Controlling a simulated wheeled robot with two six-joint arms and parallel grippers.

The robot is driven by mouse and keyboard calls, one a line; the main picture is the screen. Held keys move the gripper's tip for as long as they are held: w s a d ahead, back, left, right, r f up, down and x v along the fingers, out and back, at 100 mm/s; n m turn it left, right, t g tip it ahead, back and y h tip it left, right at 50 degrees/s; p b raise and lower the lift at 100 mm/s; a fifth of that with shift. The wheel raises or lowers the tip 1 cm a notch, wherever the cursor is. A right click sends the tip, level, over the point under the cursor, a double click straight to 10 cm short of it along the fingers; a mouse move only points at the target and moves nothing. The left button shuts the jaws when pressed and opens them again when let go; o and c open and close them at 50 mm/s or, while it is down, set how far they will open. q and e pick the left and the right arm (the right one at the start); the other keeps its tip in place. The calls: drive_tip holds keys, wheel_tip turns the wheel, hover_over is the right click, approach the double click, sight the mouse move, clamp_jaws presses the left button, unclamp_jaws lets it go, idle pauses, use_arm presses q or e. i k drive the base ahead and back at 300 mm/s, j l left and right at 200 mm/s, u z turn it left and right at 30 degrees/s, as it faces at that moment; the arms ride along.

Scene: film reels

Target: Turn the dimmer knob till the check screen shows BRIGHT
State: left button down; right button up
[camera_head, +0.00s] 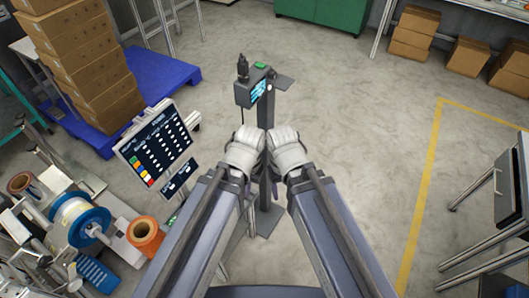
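My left gripper (246,148) and my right gripper (287,147) are side by side, close together, in front of a dark post (267,112). Their fingers are not clearly visible, so I cannot tell whether they are open or shut. A grey box with a small lit cyan screen (258,90) is mounted on the post, just beyond the grippers. Its text is too small to read. A black fitting (242,67) stands at the box's left. I cannot make out a dimmer knob for certain. A larger dark display (158,144) with coloured squares and white text stands to the left, also unreadable.
A bench at left carries a blue-and-white reel (82,221) and an orange reel (145,236). Stacked cardboard boxes (84,62) stand on a blue pallet (172,77). A metal-legged table (508,180) is at right. The floor between the post and the yellow line is clear.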

sight(272, 74)
drive_tip(key=i+l+u, duration=0.15)
drive_tip(key=l+u, duration=0.2)
drive_tip(key=l, duration=0.15)
drive_tip(key=i+l+u, duration=0.1)
drive_tip(key=l+u, duration=0.2)
drive_tip(key=l, duration=0.25)
drive_tip(key=l+u, duration=0.35)
drive_tip(key=l, duration=0.2)
drive_tip(key=i, duration=0.05)
